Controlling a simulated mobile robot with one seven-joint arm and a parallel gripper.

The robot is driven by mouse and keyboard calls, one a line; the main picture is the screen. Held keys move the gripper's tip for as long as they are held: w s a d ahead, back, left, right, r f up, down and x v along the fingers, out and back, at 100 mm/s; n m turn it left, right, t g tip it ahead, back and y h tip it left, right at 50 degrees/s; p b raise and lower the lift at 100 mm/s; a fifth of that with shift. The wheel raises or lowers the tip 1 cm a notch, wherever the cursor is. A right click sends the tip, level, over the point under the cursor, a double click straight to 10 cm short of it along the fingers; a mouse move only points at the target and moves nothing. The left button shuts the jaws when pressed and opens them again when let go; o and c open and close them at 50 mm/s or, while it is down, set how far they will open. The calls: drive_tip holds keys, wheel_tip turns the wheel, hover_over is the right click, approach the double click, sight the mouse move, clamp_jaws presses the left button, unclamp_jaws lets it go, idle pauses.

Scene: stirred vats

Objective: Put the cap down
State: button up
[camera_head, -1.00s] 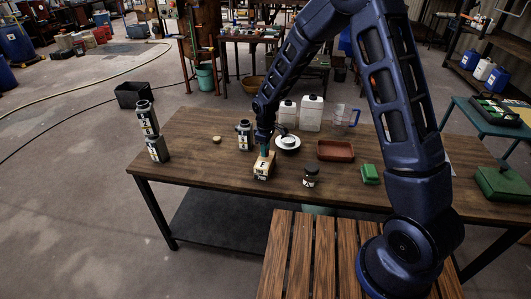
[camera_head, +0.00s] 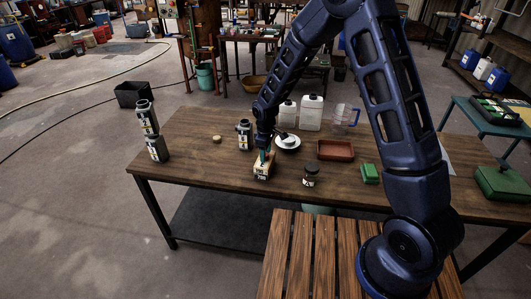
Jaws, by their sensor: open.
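My gripper (camera_head: 264,154) is at the tan block-like container with a dark-lettered label (camera_head: 262,173) on the wooden table. Its jaws are open, with the fingertips low at the container's top; whether they touch it is too small to tell. A small round tan disc (camera_head: 217,139), which may be the cap, lies flat on the table to the left of my gripper. No cap is visible in the jaws, though the arm and fingers cover part of the container's top.
A dark labelled bottle (camera_head: 245,136) stands behind the container, and a white dish (camera_head: 288,143) lies to its right. A small jar (camera_head: 310,176), a red-brown tray (camera_head: 335,150) and a green box (camera_head: 370,174) stand further right. Stacked dark canisters (camera_head: 157,149) stand at the left edge.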

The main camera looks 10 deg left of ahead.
wheel_tip(320, 180, up, 12)
drive_tip(key=w+d+r+m+t, duration=0.15)
drive_tip(key=d+r+m, duration=0.25)
drive_tip(key=d+r, duration=0.8)
drive_tip(key=s+d+r+m, duration=0.2)
drive_tip(key=d+r, duration=0.2)
drive_tip(key=d, duration=0.3)
drive_tip(key=s+d+r+m, duration=0.2)
drive_tip(key=d+r, duration=0.1)
drive_tip(key=d, duration=0.4)
drive_tip(key=s+d+r+m+t, duration=0.1)
drive_tip(key=s+d+m, duration=0.3)
drive_tip(key=s+d, duration=0.4)
drive_tip(key=s+d+r+m+t, duration=0.2)
drive_tip(key=s+d+r+m, duration=0.2)
drive_tip(key=s+d, duration=0.4)
drive_tip(key=shift+s+d, duration=0.3)
drive_tip(key=shift+d, duration=0.6)
